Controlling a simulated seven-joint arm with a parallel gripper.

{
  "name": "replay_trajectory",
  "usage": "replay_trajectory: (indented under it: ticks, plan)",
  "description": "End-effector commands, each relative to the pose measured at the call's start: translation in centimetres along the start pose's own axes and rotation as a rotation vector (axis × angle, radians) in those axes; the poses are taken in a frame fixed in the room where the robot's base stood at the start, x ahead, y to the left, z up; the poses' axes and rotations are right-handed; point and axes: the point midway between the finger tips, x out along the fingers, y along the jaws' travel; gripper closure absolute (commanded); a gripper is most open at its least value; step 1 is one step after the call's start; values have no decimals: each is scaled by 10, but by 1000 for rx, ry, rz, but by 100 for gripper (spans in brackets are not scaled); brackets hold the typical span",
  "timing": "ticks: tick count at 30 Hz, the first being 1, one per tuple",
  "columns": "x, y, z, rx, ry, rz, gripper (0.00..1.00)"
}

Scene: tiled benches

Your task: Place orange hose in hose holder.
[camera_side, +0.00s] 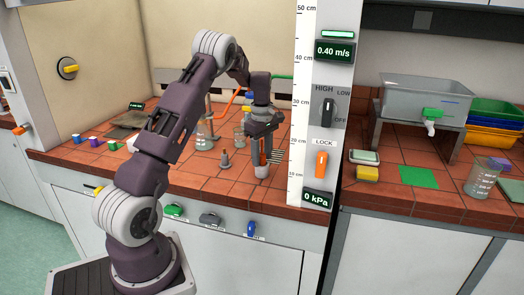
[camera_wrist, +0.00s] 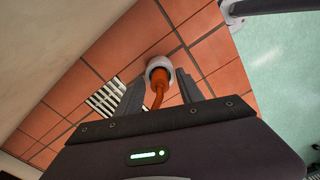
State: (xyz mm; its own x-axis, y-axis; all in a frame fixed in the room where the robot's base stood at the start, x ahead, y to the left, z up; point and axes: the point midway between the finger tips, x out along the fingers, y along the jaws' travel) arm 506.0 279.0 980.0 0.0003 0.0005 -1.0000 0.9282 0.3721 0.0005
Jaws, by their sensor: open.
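The orange hose (camera_wrist: 160,78) shows in the wrist view with its thick orange end inside the opening of a whitish round hose holder (camera_wrist: 151,65). Its thinner part curves back toward my wrist. In the side view, the holder (camera_side: 262,171) is a short pale cylinder on the red tiles below my gripper (camera_side: 263,148). Part of the orange hose (camera_side: 236,98) arcs behind my arm there. My gripper's two dark fingers, also in the wrist view (camera_wrist: 160,92), are open on either side of the hose, apart from it. How deep the end sits is hidden.
A slotted drain (camera_wrist: 104,99) lies beside the holder. The tall white scale panel (camera_side: 301,110) rises close on the right. The bench front edge is near.

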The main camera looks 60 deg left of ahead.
Motion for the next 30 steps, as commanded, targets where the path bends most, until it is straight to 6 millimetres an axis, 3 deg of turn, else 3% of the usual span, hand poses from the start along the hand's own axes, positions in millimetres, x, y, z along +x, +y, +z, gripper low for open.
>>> replay_trajectory:
  ticks: [9, 15, 30]
  plan:
    - [-78, 2, 0, 0, 3, 6, 56]
    - [-114, 0, 0, 0, 1, 2, 56]
    - [-120, 0, 0, 1, 0, 0, 56]
